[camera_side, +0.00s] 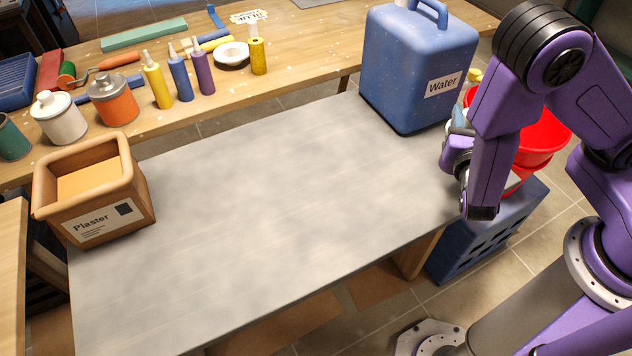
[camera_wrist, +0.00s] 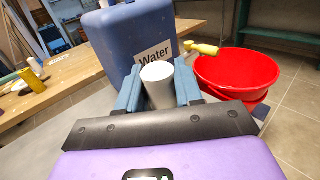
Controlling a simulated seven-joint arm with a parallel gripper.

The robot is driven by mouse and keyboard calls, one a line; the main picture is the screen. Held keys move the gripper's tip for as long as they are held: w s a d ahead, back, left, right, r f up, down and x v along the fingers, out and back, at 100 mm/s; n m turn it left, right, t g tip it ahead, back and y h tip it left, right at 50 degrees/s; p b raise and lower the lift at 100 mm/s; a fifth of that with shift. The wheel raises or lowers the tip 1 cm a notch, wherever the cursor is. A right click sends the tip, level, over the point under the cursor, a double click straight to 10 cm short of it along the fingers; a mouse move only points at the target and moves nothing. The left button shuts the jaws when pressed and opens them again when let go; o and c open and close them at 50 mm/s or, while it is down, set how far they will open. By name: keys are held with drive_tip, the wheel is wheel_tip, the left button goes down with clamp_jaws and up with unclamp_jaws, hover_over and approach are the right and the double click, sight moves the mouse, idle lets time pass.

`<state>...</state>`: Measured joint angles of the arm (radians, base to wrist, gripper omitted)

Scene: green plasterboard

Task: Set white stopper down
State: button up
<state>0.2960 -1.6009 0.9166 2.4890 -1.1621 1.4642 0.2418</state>
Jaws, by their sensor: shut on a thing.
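The white stopper (camera_wrist: 158,84) is a plain white cylinder with a round top. It sits between the two blue-grey fingers of my gripper (camera_wrist: 158,74), which is shut on it. In the side view my gripper (camera_side: 458,122) is over the right end of the grey table, close to the lower right of the blue Water container. The stopper cannot be made out there, and whether it touches the table cannot be told.
The blue Water container (camera_side: 418,70) stands at the table's back right. A yellow tap (camera_wrist: 203,47) points toward a red bucket (camera_wrist: 238,70). A Plaster box (camera_side: 137,205) stands at the left end of the grey table (camera_side: 270,200), whose middle is clear. Bottles and tools line the bench (camera_side: 300,65) behind.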

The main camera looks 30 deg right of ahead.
drive_tip(key=w+a+f+n+t+y, duration=0.45)
drive_tip(key=a+f+n+y, duration=0.3)
drive_tip(key=a+y, duration=0.3)
drive_tip(key=shift+g+y, duration=0.25)
drive_tip(key=shift+y, duration=0.2)
drive_tip(key=shift+f, duration=3.9)
drive_tip(key=shift+f, duration=0.2)
drive_tip(key=o, duration=1)
drive_tip(key=shift+r, duration=0.1)
